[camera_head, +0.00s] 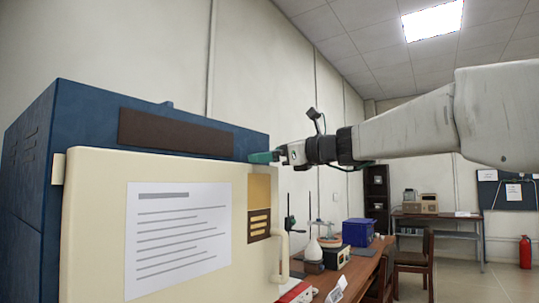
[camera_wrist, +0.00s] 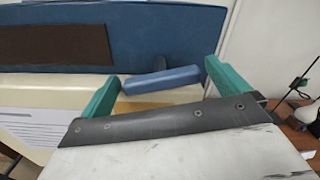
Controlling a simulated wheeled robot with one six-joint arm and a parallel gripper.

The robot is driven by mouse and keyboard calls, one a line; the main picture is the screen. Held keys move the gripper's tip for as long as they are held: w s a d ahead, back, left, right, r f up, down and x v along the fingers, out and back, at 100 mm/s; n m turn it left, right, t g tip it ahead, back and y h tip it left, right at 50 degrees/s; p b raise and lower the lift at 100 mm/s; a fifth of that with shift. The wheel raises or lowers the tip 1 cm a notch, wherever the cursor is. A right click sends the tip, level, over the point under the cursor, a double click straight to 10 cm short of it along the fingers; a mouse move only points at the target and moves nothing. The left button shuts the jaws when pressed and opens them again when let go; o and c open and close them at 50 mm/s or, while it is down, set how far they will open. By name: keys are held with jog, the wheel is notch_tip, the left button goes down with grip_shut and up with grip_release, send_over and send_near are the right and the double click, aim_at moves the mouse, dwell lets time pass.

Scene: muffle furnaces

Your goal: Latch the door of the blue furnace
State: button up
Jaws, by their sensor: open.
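The blue furnace (camera_head: 35,150) stands at the left in the head view. Its cream door (camera_head: 95,210) covers the front, with a cream handle (camera_head: 284,258) at its right edge; I cannot tell whether a gap remains. My gripper (camera_head: 262,157) is at the door's upper right corner. In the wrist view, its teal fingers (camera_wrist: 161,73) are open, one on each side of the latch bar. Contact with the bar is not clear.
A wooden bench (camera_head: 358,270) to the right holds a blue box (camera_head: 358,232), a flask (camera_head: 313,249) and stands. A chair (camera_head: 413,262) and a red extinguisher (camera_head: 525,252) are farther back. The air above the bench is clear around my arm.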

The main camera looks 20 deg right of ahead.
jog(key=v, duration=0.6)
jog(key=shift+s+d, duration=0.2)
jog(key=shift+s, duration=0.05)
